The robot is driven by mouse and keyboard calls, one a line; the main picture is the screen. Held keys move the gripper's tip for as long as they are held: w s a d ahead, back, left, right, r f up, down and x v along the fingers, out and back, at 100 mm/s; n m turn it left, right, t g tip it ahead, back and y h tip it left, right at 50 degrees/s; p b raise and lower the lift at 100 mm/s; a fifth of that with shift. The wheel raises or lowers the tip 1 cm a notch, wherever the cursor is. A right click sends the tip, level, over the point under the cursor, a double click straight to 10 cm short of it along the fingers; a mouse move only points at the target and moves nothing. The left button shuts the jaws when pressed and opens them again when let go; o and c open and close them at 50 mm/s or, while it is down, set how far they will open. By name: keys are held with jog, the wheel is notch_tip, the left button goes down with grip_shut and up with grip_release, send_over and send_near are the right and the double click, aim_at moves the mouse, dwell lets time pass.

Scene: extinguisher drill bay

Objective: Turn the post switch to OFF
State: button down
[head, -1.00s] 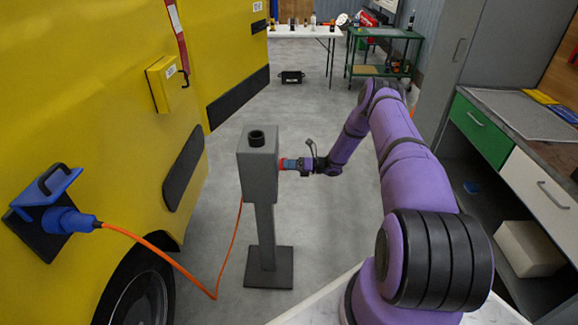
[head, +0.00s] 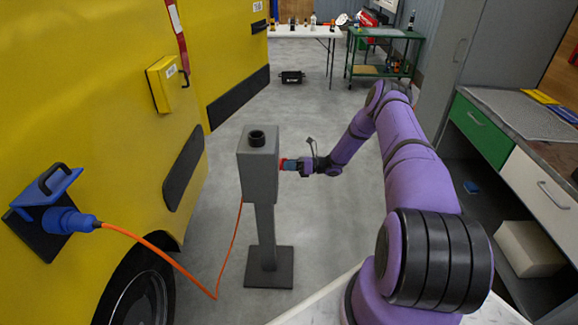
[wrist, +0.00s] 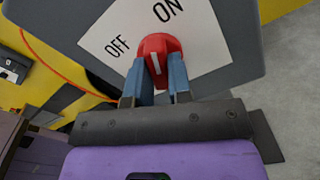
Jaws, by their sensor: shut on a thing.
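The post switch is a round red knob (wrist: 156,46) with a white stripe, on a white plate (wrist: 205,60) printed OFF and ON. In the wrist view, OFF is left of the knob and ON is above it; the stripe's upper end leans up-left, between the two words. My gripper (wrist: 160,72) is shut on the knob, a blue finger on each side. In the head view my gripper (head: 294,164) meets the right side of the grey post box (head: 256,170); only a red edge of the knob shows there.
The yellow vehicle (head: 95,90) stands left of the post, with an orange cable (head: 165,262) running from its blue plug (head: 70,220) toward the post. A workbench with drawers (head: 510,150) is at right.

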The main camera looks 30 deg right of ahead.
jog(key=n, duration=1.4)
jog(key=shift+d, duration=0.1)
dwell(0.4)
jog(key=c, duration=1)
grip_release()
jog(key=shift+c, duration=0.2)
jog(key=v, duration=1)
jog(key=shift+s+d, duration=0.3)
